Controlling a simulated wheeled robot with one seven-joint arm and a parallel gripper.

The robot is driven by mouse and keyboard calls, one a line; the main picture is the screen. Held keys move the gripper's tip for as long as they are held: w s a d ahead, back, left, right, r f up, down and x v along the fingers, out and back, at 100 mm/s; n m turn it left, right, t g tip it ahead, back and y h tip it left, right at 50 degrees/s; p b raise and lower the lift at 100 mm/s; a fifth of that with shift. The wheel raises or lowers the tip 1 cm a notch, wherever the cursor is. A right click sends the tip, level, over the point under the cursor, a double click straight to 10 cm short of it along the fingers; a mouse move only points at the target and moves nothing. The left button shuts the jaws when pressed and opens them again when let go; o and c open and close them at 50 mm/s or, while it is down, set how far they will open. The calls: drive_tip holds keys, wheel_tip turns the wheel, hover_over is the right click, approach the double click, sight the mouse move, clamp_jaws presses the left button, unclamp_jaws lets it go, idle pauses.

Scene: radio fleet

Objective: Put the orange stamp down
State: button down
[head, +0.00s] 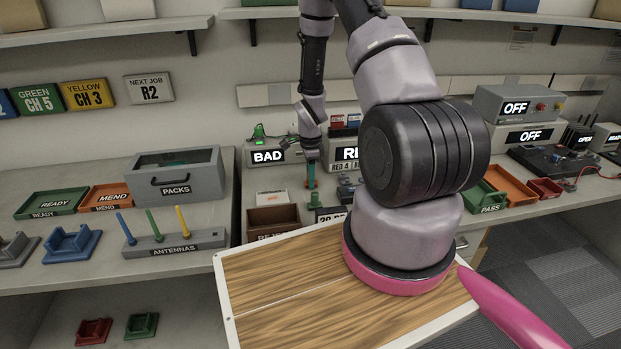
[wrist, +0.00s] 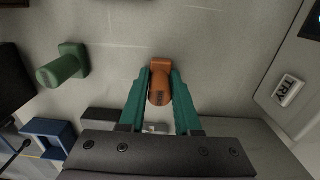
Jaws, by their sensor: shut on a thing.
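The orange stamp (wrist: 160,88) is between the two teal fingers of my gripper (wrist: 161,76) in the wrist view, with a finger against each side. My gripper is shut on it. In the head view my gripper (head: 311,172) points down over the back of the counter, and the stamp (head: 310,184) shows as a small orange patch at the fingertips. I cannot tell whether its base touches the counter (wrist: 215,60). A green stamp (wrist: 62,66) stands to the left in the wrist view, apart from my gripper; it also shows in the head view (head: 316,201).
A blue holder (wrist: 47,136) is at the lower left of the wrist view, and a white TRY block (wrist: 288,92) is at the right. A brown reject bin (head: 273,221) stands close by in the head view. Bare counter surrounds the orange stamp.

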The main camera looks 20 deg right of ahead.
drive_tip(key=shift+f, duration=0.1)
drive_tip(key=c, duration=0.6)
unclamp_jaws()
drive_tip(key=s+a+r+n+t, duration=0.2)
drive_tip(key=s+r+n, duration=0.1)
drive_tip(key=r, duration=1.5)
drive_tip(key=s+a+r+n+t, duration=0.15)
drive_tip(key=r+n, duration=0.25)
drive_tip(key=r, duration=1.3)
drive_tip(key=s+a+r+n+t+y, duration=0.1)
drive_tip(key=s+a+r+n+t, duration=0.1)
drive_tip(key=s+r+n, duration=0.2)
drive_tip(key=s+a+r+n+t+y, duration=0.1)
drive_tip(key=s+r+n, duration=0.4)
drive_tip(key=s+r, duration=0.5)
drive_tip(key=s+a, duration=0.1)
drive_tip(key=s, duration=0.2)
drive_tip(key=shift+s+a+t, duration=0.15)
drive_tip(key=shift+a+t, duration=0.1)
drive_tip(key=shift+t, duration=0.1)
drive_tip(key=shift+r, duration=0.1)
